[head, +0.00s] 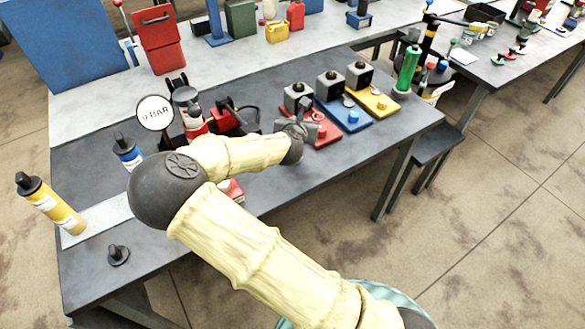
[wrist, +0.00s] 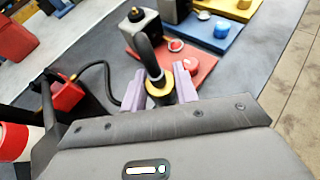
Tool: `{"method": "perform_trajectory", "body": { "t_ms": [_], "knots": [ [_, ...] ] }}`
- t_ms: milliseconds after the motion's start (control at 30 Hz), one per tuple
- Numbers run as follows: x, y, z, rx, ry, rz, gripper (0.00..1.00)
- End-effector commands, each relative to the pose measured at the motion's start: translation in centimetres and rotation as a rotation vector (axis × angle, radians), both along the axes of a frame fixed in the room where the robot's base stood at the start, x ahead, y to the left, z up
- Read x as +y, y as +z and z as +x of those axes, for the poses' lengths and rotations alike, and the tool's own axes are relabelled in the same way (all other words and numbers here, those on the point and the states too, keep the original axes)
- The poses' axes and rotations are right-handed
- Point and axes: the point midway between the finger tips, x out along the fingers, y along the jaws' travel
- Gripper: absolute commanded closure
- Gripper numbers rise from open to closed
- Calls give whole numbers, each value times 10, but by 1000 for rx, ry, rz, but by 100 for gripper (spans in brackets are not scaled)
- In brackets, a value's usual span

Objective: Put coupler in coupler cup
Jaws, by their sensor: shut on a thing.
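My gripper (head: 297,128) is over the near edge of the red base plate (head: 325,137). In the wrist view its two pale lilac fingers (wrist: 160,88) are shut on the coupler (wrist: 148,55), a dark curved piece with a brass-coloured ring. The coupler is tilted and its tip points toward the red plate (wrist: 200,66). A small round, pale-rimmed fitting (wrist: 176,45) sits on that plate just beyond the coupler. I cannot tell for sure whether it is the coupler cup. The fingers hide part of the plate.
Blue (head: 345,117) and yellow (head: 378,104) plates with similar blocks stand to the right. A black hose (wrist: 100,68) loops left of my gripper.

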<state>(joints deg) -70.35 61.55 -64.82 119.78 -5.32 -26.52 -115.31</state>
Motion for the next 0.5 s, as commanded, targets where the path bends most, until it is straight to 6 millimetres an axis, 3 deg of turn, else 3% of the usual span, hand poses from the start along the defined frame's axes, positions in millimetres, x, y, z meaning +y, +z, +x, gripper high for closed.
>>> {"method": "perform_trajectory", "body": {
  "t_ms": [33, 133, 500],
  "knots": [
    [11, -2, 0, -4, -5, 5, 96],
    [19, 8, -2, -1, -24, 3, 96],
    [21, 16, -3, 1, -35, -2, 96]
  ]
}}
